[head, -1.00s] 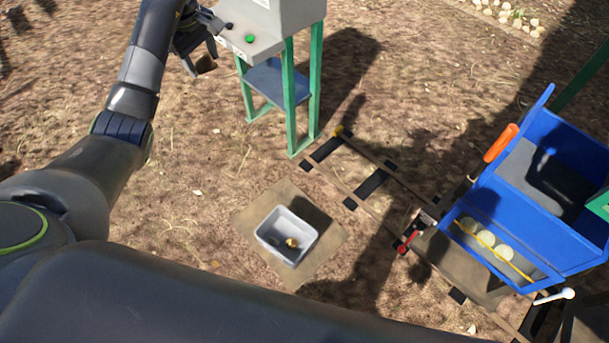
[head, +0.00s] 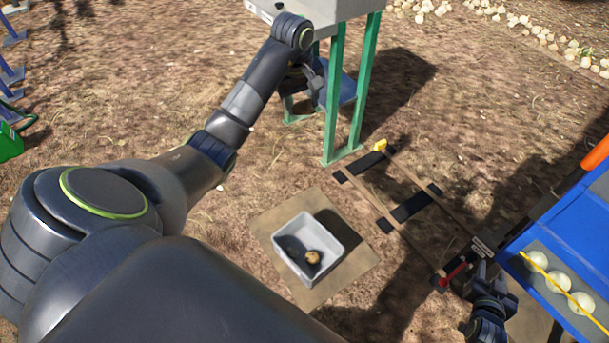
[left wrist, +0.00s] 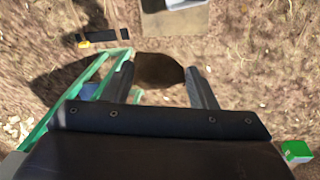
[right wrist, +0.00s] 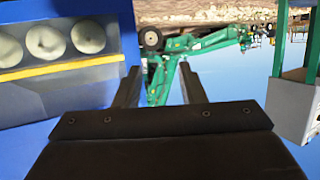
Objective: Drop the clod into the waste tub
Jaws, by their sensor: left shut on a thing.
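The waste tub (head: 336,262) is a white-grey rectangular bin on a brown board, with a small tan lump (head: 313,257) inside. Its edge also shows at the top of the left wrist view (left wrist: 176,4). My left gripper (head: 318,92) hangs near the green-legged stand, beyond the tub and apart from it. In the left wrist view it is shut on the dark brown clod (left wrist: 160,70), between the two fingers. The clod is hard to make out in the head view. My right gripper (right wrist: 160,88) is open and empty beside the blue machine; it also shows in the head view (head: 482,268).
The green-legged stand (head: 335,100) rises close to my left gripper. A rail track (head: 410,205) lies right of the tub. A red handle (head: 455,272) is near my right gripper. The blue machine (head: 560,240) holds pale onions (head: 560,281).

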